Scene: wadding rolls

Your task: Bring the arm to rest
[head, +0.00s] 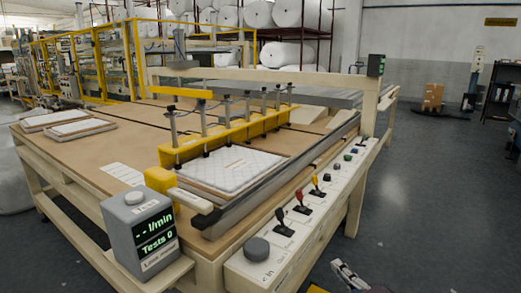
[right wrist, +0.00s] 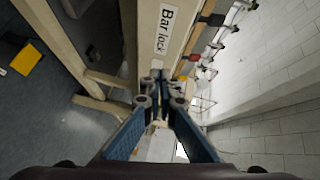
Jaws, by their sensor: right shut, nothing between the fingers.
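My right gripper (head: 346,273) shows at the bottom edge of the head view, low in front of the machine table, apart from the control strip. In the right wrist view its two blue-sided fingers (right wrist: 161,90) are together at the tips with nothing between them. Beyond the tips is a beige beam with a "Bar lock" label (right wrist: 164,30). Most of the right arm is out of the head view. My left gripper is not in view.
The control strip (head: 300,238) carries a grey knob (head: 257,248) and several levers. A grey display box (head: 140,230) stands at the table's near corner. A quilted pad (head: 232,168) lies by the yellow clamp bar (head: 225,135). The floor (head: 430,200) at right is clear.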

